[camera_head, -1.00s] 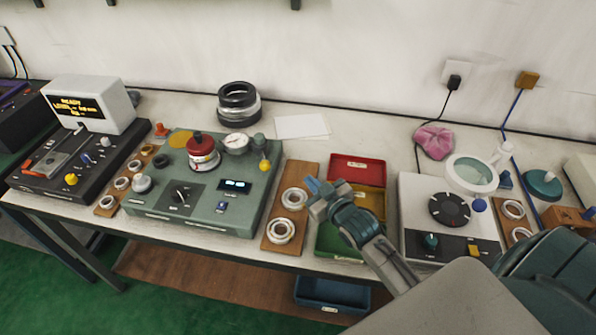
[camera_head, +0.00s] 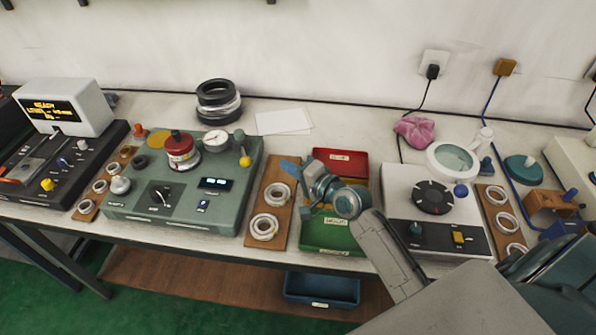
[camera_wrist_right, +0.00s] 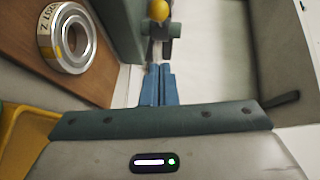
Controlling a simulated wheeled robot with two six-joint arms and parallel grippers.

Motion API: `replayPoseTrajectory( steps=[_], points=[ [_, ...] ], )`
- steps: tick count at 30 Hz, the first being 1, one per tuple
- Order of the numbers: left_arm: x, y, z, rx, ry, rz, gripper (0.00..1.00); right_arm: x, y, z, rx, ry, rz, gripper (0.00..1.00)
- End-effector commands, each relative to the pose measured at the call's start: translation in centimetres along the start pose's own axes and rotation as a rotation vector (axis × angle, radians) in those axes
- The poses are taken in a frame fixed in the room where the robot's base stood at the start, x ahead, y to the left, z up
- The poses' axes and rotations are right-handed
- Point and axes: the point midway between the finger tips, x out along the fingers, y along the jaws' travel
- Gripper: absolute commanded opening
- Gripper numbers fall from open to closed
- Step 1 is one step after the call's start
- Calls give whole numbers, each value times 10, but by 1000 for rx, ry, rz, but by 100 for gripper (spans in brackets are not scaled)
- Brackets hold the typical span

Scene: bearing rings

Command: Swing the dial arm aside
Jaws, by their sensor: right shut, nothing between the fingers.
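The green machine (camera_head: 140,205) stands left of centre and carries a white-faced dial (camera_head: 215,140), a red-topped spindle (camera_head: 181,152) and a yellow ball knob (camera_head: 245,161) at its right edge. My right gripper (camera_head: 289,165) is to the right of that knob, apart from it, with its blue fingers pointing left. In the right wrist view the fingers (camera_wrist_right: 159,85) are together and empty, and the yellow knob (camera_wrist_right: 158,10) shows just beyond their tips, at the top edge. Most of the dial arm is out of that view. My left gripper is not in view.
A wooden board (camera_head: 258,238) with bearing rings lies right of the green machine, below my right gripper. Red (camera_head: 345,156) and green (camera_head: 330,238) trays stand under my right arm. White paper (camera_head: 284,122) lies behind on clear bench.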

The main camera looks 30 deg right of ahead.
Motion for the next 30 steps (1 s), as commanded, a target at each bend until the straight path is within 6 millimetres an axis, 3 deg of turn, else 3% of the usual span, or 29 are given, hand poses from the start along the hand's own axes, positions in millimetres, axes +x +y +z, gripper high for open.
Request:
replayPoseTrajectory(
  steps=[6,12,30],
  points=[
    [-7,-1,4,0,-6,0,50,49,-2,0,2,1,-1,0],
    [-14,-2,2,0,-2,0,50,66,-2,19,2,0,0,0],
    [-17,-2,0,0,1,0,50,75,0,28,-3,3,2,0]
  ],
)
